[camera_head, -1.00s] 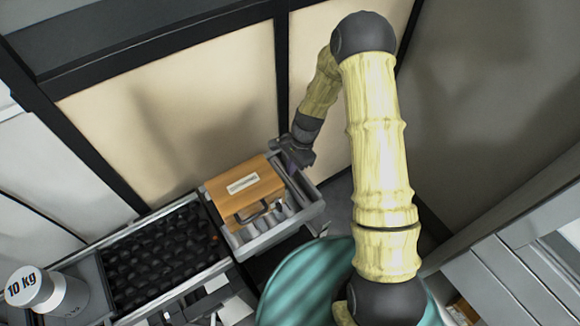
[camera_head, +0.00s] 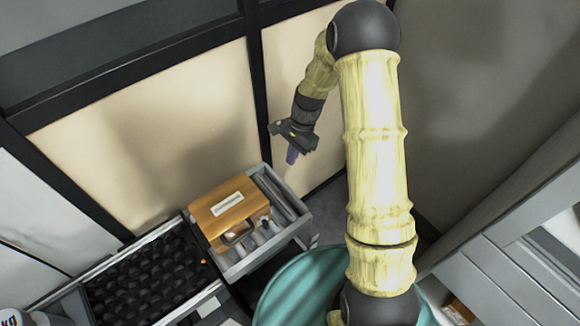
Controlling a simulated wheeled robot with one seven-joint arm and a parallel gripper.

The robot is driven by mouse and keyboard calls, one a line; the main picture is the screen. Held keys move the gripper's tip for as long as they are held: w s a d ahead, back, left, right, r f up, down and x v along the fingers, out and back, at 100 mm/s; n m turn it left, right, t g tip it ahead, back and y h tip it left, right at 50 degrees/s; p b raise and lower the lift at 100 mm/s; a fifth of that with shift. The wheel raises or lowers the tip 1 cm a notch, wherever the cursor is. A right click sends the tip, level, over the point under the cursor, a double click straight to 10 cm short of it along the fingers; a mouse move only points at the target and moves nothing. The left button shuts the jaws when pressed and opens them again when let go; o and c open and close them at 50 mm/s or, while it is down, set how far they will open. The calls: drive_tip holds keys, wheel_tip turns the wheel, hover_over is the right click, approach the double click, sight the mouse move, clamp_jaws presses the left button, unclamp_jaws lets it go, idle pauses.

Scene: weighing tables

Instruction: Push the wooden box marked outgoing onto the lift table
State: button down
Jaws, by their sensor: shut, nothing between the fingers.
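The wooden box (camera_head: 228,211) is orange-brown, with a pale label on top too small to read and a handle on its near side. It sits upright on a grey tray with rollers (camera_head: 305,217), at its left part, and bare rollers show to its right. A black studded table surface (camera_head: 140,278) adjoins on the left; it may be the lift table, but I cannot tell for certain. The box's left edge is close to it. My gripper (camera_head: 291,156) is shut and empty, pointing down beyond the tray's back right side, apart from the box.
A beige wall panel (camera_head: 150,140) with dark posts stands close behind the tray and table. A teal round surface (camera_head: 305,290) lies in front of the tray. Grey drawers or shelving (camera_head: 500,265) stand at the right. A weight is cut off at the lower left.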

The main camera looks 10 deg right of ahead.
drive_tip(key=shift+r, duration=0.7)
drive_tip(key=shift+d, duration=0.1)
drive_tip(key=s+d+r+n+t+h, duration=0.1)
drive_tip(key=s+d+r+n+t, duration=0.1)
drive_tip(key=s+r+n, duration=0.3)
drive_tip(key=s+d+r+n+t+h, duration=0.1)
drive_tip(key=s+d+r+n, duration=0.3)
drive_tip(key=s+r, duration=0.5)
drive_tip(key=s+n+t, duration=0.1)
drive_tip(key=s+n, duration=0.1)
drive_tip(key=shift+d+n+h, duration=0.15)
drive_tip(key=shift+n+h, duration=0.15)
drive_tip(key=shift+h, duration=0.1)
